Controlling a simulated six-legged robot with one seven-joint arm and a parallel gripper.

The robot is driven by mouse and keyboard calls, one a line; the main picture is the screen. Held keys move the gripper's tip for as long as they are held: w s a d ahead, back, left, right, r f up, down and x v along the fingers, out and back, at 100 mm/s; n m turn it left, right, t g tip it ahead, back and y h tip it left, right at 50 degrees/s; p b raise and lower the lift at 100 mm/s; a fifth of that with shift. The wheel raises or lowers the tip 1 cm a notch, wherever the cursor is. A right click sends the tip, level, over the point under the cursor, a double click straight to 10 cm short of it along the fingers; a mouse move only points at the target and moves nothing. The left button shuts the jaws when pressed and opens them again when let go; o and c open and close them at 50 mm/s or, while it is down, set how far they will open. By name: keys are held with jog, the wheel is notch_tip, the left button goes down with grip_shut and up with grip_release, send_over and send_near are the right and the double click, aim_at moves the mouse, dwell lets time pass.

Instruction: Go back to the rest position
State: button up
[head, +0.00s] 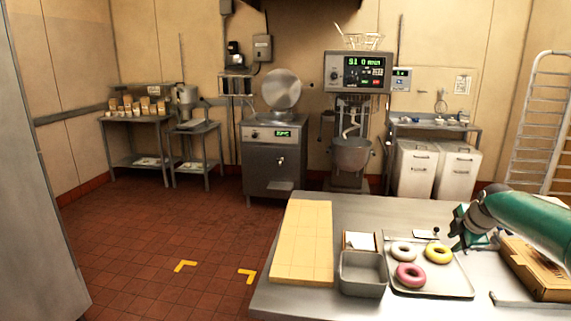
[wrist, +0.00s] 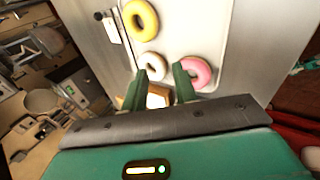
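My gripper (head: 460,232) is at the right of the head view, above the right part of the steel table, beside the metal tray (head: 455,288). In the wrist view my gripper (wrist: 160,72) has its two green fingers apart with nothing held between them. A white donut (head: 403,251), a yellow donut (head: 438,254) and a pink donut (head: 410,275) lie on the tray. In the wrist view the yellow donut (wrist: 141,20), white donut (wrist: 151,66) and pink donut (wrist: 197,72) lie beyond the fingers.
The steel table (head: 265,297) also bears a pale board (head: 303,240), a grey bin (head: 362,274), a small wood-edged box (head: 358,241) and a cardboard box (head: 535,268). A tall rack (head: 540,125) stands at right.

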jog(key=s+a+r+m+g+h, duration=0.1)
jog(key=s+a+m+g, duration=0.15)
jog(key=a, duration=1.55)
jog(key=s+a+m+t+y, duration=0.1)
jog(key=s+a+m, duration=0.6)
jog(key=s, duration=0.7)
jog(key=s+a+m, duration=0.6)
jog(key=s+a, duration=0.4)
jog(key=s, duration=0.5)
jog(key=shift+a+r+m+t+y, duration=0.35)
jog(key=shift+a+y, duration=0.05)
